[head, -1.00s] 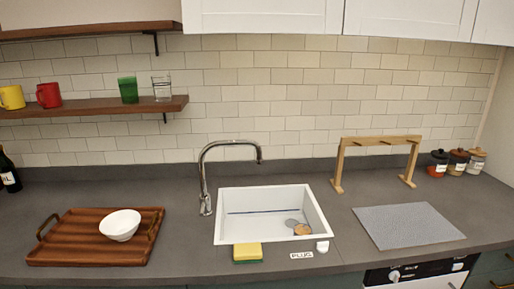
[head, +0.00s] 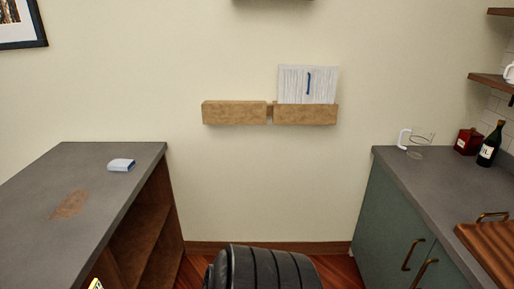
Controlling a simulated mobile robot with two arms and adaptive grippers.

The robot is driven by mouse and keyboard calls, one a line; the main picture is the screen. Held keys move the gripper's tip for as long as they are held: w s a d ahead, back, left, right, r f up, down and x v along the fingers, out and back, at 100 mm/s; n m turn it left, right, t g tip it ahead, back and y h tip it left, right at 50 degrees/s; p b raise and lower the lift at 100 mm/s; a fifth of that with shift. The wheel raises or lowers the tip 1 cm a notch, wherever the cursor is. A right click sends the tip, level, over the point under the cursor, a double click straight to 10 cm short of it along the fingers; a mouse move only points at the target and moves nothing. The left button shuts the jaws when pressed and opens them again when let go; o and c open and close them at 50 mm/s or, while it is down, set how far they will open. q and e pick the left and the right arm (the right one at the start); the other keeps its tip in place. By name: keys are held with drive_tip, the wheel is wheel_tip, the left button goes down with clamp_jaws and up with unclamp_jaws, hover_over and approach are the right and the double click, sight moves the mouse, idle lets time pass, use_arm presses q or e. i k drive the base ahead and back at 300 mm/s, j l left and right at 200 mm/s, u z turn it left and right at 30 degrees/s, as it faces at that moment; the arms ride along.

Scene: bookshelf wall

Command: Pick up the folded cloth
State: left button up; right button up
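A small light-blue and white folded item (head: 121,165), which looks like the folded cloth, lies on the grey top of the left counter (head: 95,215), near its back right corner. Nothing covers it. Neither of my grippers shows in the head view.
A brown stain marks the left counter, which has open wooden shelves below. A black ribbed object (head: 262,268) stands at the bottom middle. At right, a counter (head: 445,190) holds a glass (head: 420,145), a dark bottle (head: 489,146) and a wooden tray (head: 492,250). A wall holder (head: 235,113) holds papers.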

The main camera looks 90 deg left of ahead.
sight(117, 165)
drive_tip(key=u, duration=3.8)
drive_tip(key=i+l, duration=0.25)
drive_tip(key=l, duration=0.15)
drive_tip(key=u, duration=0.05)
